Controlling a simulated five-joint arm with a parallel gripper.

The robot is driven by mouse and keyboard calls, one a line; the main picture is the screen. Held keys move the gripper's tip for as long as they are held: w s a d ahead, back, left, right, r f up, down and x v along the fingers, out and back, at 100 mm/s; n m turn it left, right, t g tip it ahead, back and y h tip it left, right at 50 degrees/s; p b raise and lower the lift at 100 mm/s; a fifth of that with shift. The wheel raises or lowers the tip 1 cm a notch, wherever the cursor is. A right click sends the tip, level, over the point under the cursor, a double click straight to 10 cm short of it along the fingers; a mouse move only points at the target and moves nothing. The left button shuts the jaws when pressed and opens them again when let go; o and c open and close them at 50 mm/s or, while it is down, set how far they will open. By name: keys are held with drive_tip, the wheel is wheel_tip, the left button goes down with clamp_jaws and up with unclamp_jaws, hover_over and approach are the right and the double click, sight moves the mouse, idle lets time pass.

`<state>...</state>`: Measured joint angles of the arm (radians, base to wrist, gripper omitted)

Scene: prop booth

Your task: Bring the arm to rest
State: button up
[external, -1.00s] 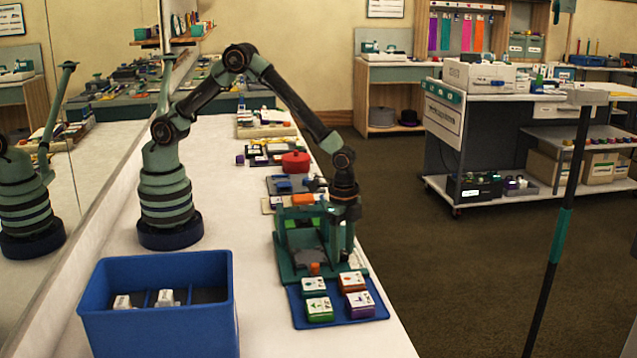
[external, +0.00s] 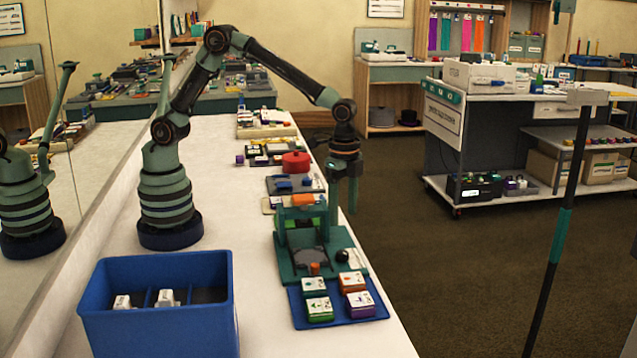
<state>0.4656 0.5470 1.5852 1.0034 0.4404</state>
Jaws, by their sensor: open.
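My arm stands on the white table, with its base behind the blue bin. My gripper (external: 343,203) points down, open and empty, above the back right part of the green fixture (external: 290,262). The fixture has a grey plate, an orange block on top at the back and a dark round knob (external: 342,256) at its right. No contact between the gripper and the fixture can be made out.
A blue tray (external: 337,323) with several labelled coloured blocks lies in front of the fixture. A blue divided bin (external: 165,330) with white pieces stands at the front left. A red round pot (external: 296,162) and other props line the table behind. A mirror runs along the left.

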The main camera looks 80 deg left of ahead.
drive_tip(key=shift+r, duration=1)
drive_tip(key=s+a+r+n+t, duration=0.2)
drive_tip(key=s+a+r+n, duration=0.3)
drive_tip(key=a, duration=0.5)
drive_tip(key=s+a+r+n+t, duration=0.3)
drive_tip(key=s+a+r+n, duration=0.2)
drive_tip(key=s+a, duration=0.3)
drive_tip(key=a+r, duration=0.1)
drive_tip(key=a, duration=0.1)
drive_tip(key=shift+a+t, duration=0.3)
drive_tip(key=shift+a, duration=0.1)
